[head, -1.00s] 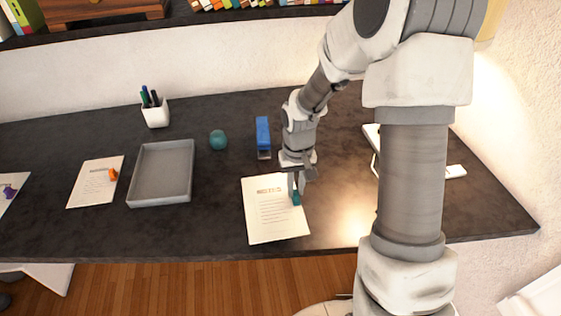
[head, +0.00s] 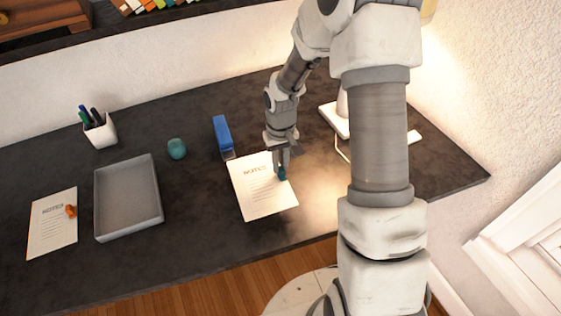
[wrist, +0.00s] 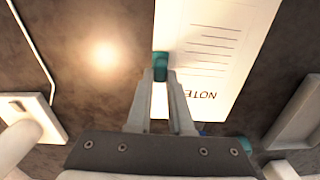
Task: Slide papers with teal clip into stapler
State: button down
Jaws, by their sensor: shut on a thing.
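The papers (head: 262,197), white sheets headed "NOTES", lie flat on the dark desk with a teal clip (head: 283,174) on their right edge. My gripper (wrist: 160,75) is shut on the teal clip, which also shows in the wrist view (wrist: 160,62). The blue stapler (head: 222,132) stands on the desk just behind the papers' upper left corner. Its front end is very near that corner; I cannot tell whether they touch or overlap. In the wrist view the stapler is almost wholly hidden behind my gripper.
A grey tray (head: 128,204) and other papers with an orange clip (head: 71,211) lie to the left. A teal round object (head: 177,149) and a white pen cup (head: 100,131) stand behind. A white lamp base (head: 334,120) is at the right. The desk's front edge is close to the papers.

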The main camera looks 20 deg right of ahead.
jog(key=shift+w+d, duration=0.15)
jog(key=shift+w, duration=0.05)
dwell(0.4)
jog(key=shift+f+b, duration=2.4)
jog(key=shift+f, duration=0.55)
jog(key=shift+w+r, duration=0.2)
jog(key=shift+w, duration=0.35)
jog(key=shift+w+a+f, duration=0.1)
jog(key=shift+w+a, duration=0.05)
jog(key=shift+w, duration=1.45)
jog(key=shift+w+a+r, duration=0.1)
jog(key=shift+w+a, duration=0.05)
jog(key=shift+w, duration=1.5)
jog(key=shift+w+a+f, duration=0.1)
jog(key=shift+w+a, duration=0.05)
jog(key=shift+w, duration=1.45)
jog(key=shift+w, duration=0.1)
jog(key=c, duration=0.7)
grip_release()
jog(key=shift+c, duration=0.2)
